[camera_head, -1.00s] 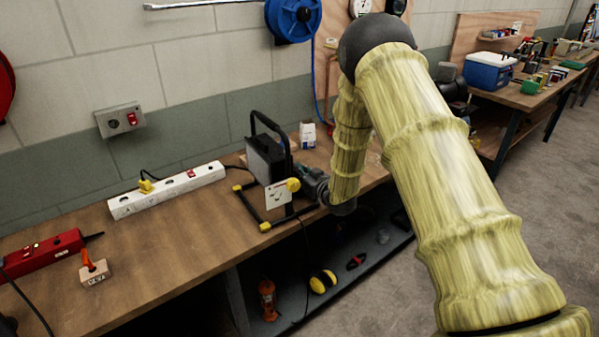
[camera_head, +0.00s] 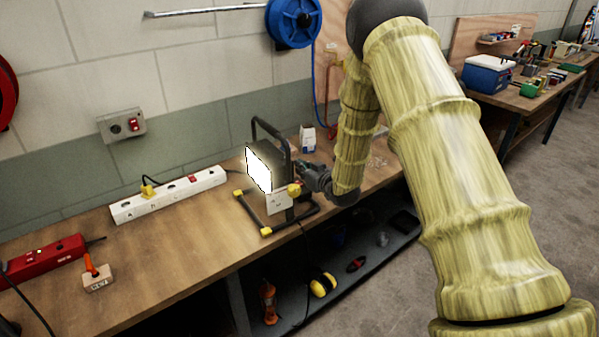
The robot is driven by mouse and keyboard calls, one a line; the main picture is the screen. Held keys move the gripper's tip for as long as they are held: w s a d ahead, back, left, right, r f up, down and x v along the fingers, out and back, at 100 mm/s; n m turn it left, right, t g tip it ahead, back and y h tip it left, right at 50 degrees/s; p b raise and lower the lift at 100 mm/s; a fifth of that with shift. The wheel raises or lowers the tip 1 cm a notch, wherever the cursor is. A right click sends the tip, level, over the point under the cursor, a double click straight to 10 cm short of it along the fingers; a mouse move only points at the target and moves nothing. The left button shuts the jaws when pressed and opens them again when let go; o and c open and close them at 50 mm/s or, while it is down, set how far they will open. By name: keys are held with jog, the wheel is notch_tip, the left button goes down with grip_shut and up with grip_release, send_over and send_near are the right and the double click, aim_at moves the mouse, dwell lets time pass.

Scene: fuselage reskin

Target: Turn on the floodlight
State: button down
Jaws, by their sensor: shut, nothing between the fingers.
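The floodlight (camera_head: 259,168) stands on the workbench in a black tubular frame with yellow feet. Its panel glows bright white. A small white plate (camera_head: 279,202) with markings is fixed low at its front, beside a yellow knob. My gripper (camera_head: 303,177) is just right of the floodlight, close behind it at about the height of the knob. It is shut with nothing in it. Its fingertips are partly hidden by the floodlight's frame, and I cannot tell whether they touch it.
A white power strip (camera_head: 170,195) with a yellow plug lies left of the floodlight. A red power strip (camera_head: 41,257) and an orange-handled tool (camera_head: 95,272) lie farther left. A small white container (camera_head: 308,137) stands behind my gripper. The wooden bench (camera_head: 165,245) is clear in front.

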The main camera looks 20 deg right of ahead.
jog(key=r+b+v, duration=0.1)
jog(key=b+v, duration=0.1)
jog(key=v, duration=0.6)
jog(key=shift+w+r, duration=0.15)
jog(key=shift+w, duration=0.05)
